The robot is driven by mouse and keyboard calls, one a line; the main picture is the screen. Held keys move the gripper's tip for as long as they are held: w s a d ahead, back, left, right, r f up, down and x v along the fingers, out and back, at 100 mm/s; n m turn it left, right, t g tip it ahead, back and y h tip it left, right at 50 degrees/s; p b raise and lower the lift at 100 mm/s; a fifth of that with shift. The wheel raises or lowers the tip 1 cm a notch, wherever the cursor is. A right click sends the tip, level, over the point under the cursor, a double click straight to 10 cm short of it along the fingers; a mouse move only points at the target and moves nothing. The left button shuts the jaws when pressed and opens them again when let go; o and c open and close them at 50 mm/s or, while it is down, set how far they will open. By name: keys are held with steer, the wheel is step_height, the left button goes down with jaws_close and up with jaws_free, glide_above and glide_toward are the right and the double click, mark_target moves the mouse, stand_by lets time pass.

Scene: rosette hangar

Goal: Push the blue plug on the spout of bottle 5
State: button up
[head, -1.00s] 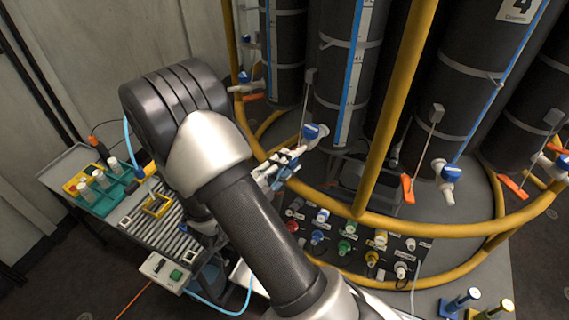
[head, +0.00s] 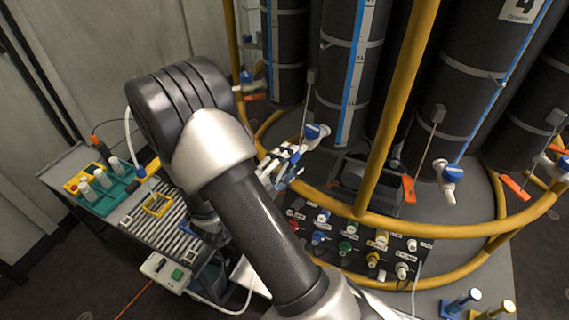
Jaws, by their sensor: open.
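My gripper (head: 291,153) is open, beside a dark upright bottle (head: 327,103) whose number I cannot read. Its fingertips are close to that bottle's blue and white spout fitting (head: 316,131); I cannot tell if they touch it. Small blue parts show around the gripper, and I cannot tell whether one is a loose plug. I cannot make out a separate blue plug on the spout. My arm hides part of the area below and left of the gripper.
A yellow rail (head: 394,110) rings the bottles. Bottle 4 (head: 485,40) stands at right with its own blue and white spout (head: 450,173). A board of coloured plugs (head: 348,243) lies below. A cart (head: 130,222) with a green rack (head: 104,190) stands left.

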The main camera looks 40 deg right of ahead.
steer(key=s+a, duration=0.1)
steer(key=a, duration=1.1)
steer(key=shift+s, duration=0.3)
steer(key=w+a+n+t+y, duration=0.45)
steer(key=w+y, duration=0.25)
steer(key=w, duration=0.4)
steer(key=w+a+r+n+t+y, duration=0.2)
steer(key=a+r+n+t+y, duration=0.2)
steer(key=a+r+n+y, duration=0.6)
steer(key=s+a+r+n+g+y, duration=0.25)
steer(key=s+a+n, duration=0.25)
steer(key=s+n, duration=0.45)
steer(key=s+d+n+g+h, duration=0.1)
steer(key=s+d+n+g, duration=0.1)
steer(key=s, duration=0.6)
steer(key=s+d+n+g, duration=0.2)
steer(key=s+d+n, duration=0.3)
steer(key=s, duration=0.3)
steer(key=shift+s+f+n+h, duration=0.3)
steer(key=shift+s+f+h, duration=0.05)
steer(key=shift+s+f, duration=0.1)
